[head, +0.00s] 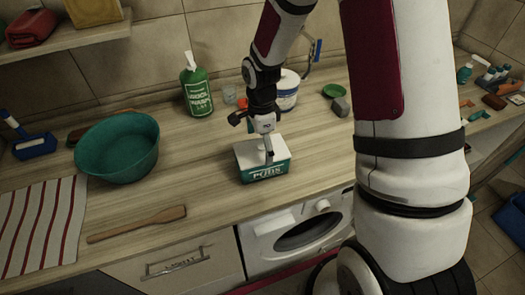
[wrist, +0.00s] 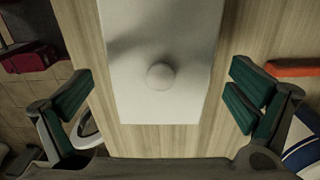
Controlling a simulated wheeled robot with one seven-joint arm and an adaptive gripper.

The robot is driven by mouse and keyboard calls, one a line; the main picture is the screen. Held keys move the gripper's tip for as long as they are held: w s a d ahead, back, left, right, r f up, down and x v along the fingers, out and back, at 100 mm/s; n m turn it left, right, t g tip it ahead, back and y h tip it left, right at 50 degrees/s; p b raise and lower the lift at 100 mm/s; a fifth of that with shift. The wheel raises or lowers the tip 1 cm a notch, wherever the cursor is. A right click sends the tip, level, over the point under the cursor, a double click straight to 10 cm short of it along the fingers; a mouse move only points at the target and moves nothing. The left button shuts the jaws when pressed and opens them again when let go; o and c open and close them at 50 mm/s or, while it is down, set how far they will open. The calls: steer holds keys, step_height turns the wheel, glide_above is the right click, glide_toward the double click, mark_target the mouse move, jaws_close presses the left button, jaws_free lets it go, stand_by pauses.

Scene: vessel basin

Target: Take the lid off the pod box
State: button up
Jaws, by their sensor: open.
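The pod box (head: 264,172) is a teal box with white "PODS" lettering and stands on the wooden counter. Its white lid (head: 243,151) is on top; in the wrist view the lid (wrist: 135,35) fills the middle, with a round white knob (wrist: 161,76) near its centre. My gripper (head: 267,151) is above the box, pointing down. In the wrist view my gripper (wrist: 161,92) is open and empty, with one green-padded finger on each side of the lid and knob. The gap in height between fingertips and knob is hard to tell.
Behind stand a green bottle (head: 196,88) and a white tub (head: 288,92). A grey block (head: 341,107) is at the right. Bare counter surrounds the box; its front edge is close.

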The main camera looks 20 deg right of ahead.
steer(key=shift+f, duration=0.2)
steer(key=c, duration=1.4)
